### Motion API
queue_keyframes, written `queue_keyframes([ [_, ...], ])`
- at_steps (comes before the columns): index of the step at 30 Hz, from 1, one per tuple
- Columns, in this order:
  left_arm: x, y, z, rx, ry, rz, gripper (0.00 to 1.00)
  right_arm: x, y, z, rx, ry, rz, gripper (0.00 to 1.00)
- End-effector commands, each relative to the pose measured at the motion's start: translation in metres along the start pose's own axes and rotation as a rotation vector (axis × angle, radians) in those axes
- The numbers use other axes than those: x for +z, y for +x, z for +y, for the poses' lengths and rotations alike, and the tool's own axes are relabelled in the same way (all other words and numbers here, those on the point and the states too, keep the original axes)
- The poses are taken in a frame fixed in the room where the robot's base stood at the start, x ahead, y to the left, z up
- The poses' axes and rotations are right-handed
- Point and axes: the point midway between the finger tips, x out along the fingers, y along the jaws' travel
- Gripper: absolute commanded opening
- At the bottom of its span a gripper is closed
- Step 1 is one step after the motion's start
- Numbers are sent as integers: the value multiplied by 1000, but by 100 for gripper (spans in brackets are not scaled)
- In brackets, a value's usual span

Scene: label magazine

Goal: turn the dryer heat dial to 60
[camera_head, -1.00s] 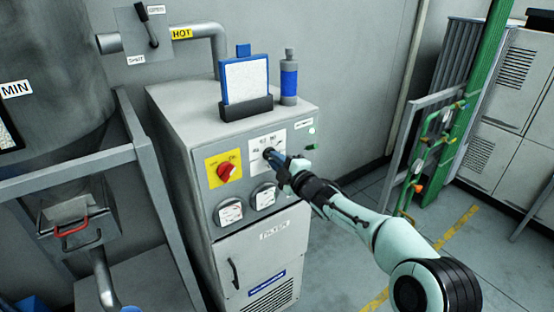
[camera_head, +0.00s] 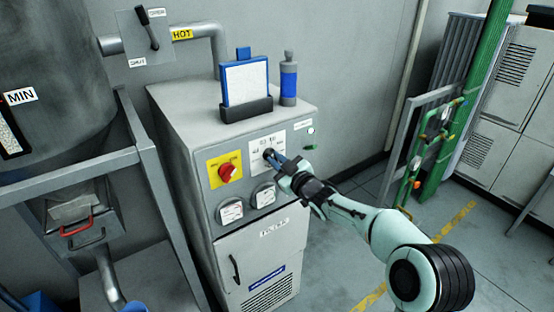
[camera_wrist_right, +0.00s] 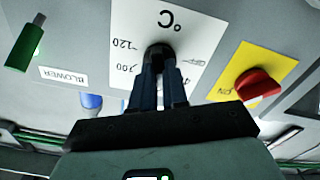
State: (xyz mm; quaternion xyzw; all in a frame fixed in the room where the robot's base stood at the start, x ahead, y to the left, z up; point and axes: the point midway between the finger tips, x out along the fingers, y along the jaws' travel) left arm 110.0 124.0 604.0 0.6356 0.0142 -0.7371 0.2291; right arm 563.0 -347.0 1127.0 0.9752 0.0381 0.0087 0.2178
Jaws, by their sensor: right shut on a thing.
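The dryer (camera_head: 185,115) is a grey cabinet with a sloped control panel. Its heat dial (camera_head: 268,153) is a dark knob on a white scale plate (camera_head: 281,142). My right gripper (camera_head: 275,160) reaches it from the lower right, with its fingers shut on the knob. In the right wrist view the black dial (camera_wrist_right: 158,51) sits between the fingertips of the gripper (camera_wrist_right: 158,72). The plate there (camera_wrist_right: 140,15) shows °C, 120, 100 and OFF, upside down. The fingers hide part of the scale, and I cannot read the pointer's setting. My left gripper is not in view.
A red rotary switch (camera_head: 228,172) on a yellow plate is left of the dial, with two gauges (camera_head: 231,211) below. A clipboard-like holder (camera_head: 246,83) and blue bottle (camera_head: 288,80) stand on top.

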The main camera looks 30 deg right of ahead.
Motion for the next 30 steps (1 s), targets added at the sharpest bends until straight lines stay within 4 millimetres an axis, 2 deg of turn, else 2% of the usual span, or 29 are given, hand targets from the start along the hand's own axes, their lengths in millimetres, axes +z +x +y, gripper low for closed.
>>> queue_keyframes([
  [9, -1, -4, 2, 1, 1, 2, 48, 1, 0, 0, 0, 84, -2, 0],
  [22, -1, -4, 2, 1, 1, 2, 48, 1, 0, 0, 0, 91, -2, 0],
  [23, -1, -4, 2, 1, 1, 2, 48, 1, 0, 0, 0, 91, -2, 17],
  [25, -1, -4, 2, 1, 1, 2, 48, 1, 0, 0, 0, 91, -2, 39],
  [30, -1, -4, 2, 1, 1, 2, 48, 1, 0, 0, 0, 90, -1, 39],
])
